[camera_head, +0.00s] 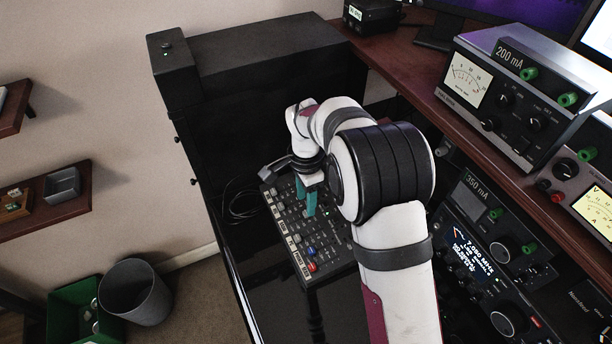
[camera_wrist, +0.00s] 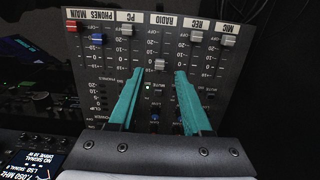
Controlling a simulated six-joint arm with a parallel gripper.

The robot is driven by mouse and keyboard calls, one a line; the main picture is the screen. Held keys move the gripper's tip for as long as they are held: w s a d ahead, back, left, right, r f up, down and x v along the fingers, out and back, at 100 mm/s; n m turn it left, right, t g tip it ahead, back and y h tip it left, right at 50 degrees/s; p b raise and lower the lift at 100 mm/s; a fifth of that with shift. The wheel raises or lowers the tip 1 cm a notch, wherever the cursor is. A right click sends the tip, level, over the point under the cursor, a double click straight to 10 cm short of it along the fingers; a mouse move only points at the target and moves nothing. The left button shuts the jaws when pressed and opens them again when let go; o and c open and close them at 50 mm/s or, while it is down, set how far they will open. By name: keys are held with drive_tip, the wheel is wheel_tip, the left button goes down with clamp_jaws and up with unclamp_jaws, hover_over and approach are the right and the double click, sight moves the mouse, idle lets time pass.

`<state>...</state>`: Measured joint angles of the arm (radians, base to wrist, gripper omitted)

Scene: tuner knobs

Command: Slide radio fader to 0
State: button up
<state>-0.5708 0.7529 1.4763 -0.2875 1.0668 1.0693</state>
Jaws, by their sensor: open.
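The mixer panel (camera_head: 335,262) lies on the dark desk surface, under my gripper (camera_head: 306,206). In the wrist view the panel appears upside down, with the RADIO label (camera_wrist: 163,20) at the top middle. The radio fader cap (camera_wrist: 160,65) is grey and sits low in its column in the picture, near the +10 mark. My gripper (camera_wrist: 159,73) has two teal fingers, open, with tips on either side of this cap and a visible gap to each. Whether the tips touch the panel I cannot tell. The fingers hide parts of the lower panel.
Neighbouring fader caps, PC (camera_wrist: 126,30) on the left and REC (camera_wrist: 196,36) on the right, sit high in their columns. Blue (camera_wrist: 97,39) and red (camera_wrist: 71,26) caps are further left. A radio unit (camera_head: 470,250) stands right of the arm. A cable lies left of the mixer.

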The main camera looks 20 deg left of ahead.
wheel_tip(320, 180, up, 12)
idle(0.4)
drive_tip(key=s+d+r+n+y, duration=0.1)
drive_tip(key=s+d+r, duration=0.2)
drive_tip(key=s+d, duration=0.5)
drive_tip(key=s+d+r+n, duration=0.1)
drive_tip(key=s+d+r, duration=0.3)
drive_tip(key=d, duration=0.5)
drive_tip(key=s+d+f, duration=0.2)
drive_tip(key=s+f, duration=0.1)
drive_tip(key=s, duration=0.4)
drive_tip(key=s+d+f+n, duration=0.1)
drive_tip(key=s+d+f, duration=0.1)
drive_tip(key=s, duration=0.5)
drive_tip(key=shift+s+d+f+y, duration=0.25)
drive_tip(key=shift+d+f+y, duration=0.15)
